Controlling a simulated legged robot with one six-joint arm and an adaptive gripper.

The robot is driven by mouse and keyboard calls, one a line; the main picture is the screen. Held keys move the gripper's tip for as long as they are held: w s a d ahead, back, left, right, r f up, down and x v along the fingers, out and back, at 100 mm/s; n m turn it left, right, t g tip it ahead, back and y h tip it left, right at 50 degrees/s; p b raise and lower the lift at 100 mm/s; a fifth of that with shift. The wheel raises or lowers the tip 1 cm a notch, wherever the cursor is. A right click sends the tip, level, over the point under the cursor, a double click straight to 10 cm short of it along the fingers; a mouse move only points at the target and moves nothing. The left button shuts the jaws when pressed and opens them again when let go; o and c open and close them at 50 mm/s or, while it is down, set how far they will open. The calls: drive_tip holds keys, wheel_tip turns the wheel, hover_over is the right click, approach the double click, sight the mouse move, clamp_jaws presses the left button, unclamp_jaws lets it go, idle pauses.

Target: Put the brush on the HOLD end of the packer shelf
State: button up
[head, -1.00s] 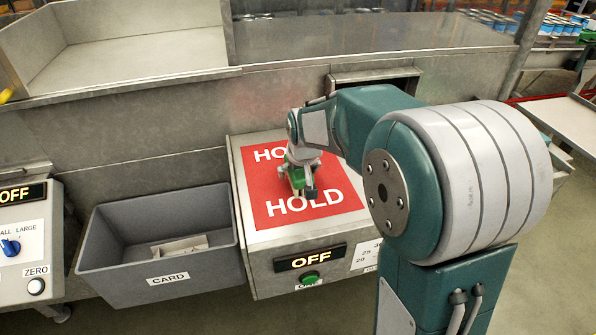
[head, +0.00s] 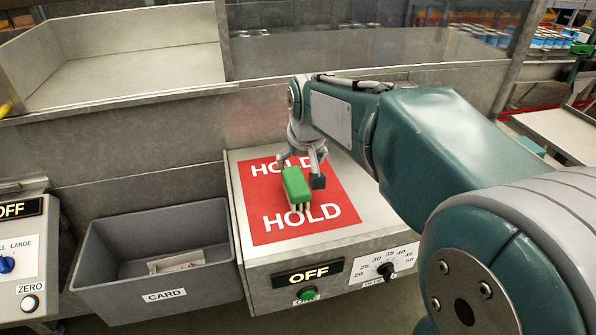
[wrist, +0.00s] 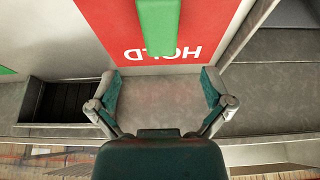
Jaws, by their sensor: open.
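The brush (head: 295,186) has a green block top and pale bristles under it. It rests on the red HOLD panel (head: 334,187) on top of a grey metal cabinet, between the two HOLD words. My gripper (head: 309,172) is open just behind the brush and apart from it. In the wrist view, the green brush (wrist: 158,22) lies at the top, beyond the open, empty fingers (wrist: 160,98). The red panel (wrist: 100,20) also shows there, with HOLD upside down.
A grey CARD bin (head: 110,268) stands left of the cabinet with some card inside. The cabinet front has an OFF display (head: 309,273), a green button (head: 307,294) and a dial (head: 386,269). A raised tray (head: 130,75) and metal wall stand behind.

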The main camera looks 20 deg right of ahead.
drive_tip(key=shift+s+r, duration=0.25)
drive_tip(key=s+f+t, duration=0.1)
drive_tip(key=s+f, duration=0.1)
drive_tip(key=s, duration=2)
drive_tip(key=shift+s+f, duration=0.2)
drive_tip(key=shift+s, duration=0.15)
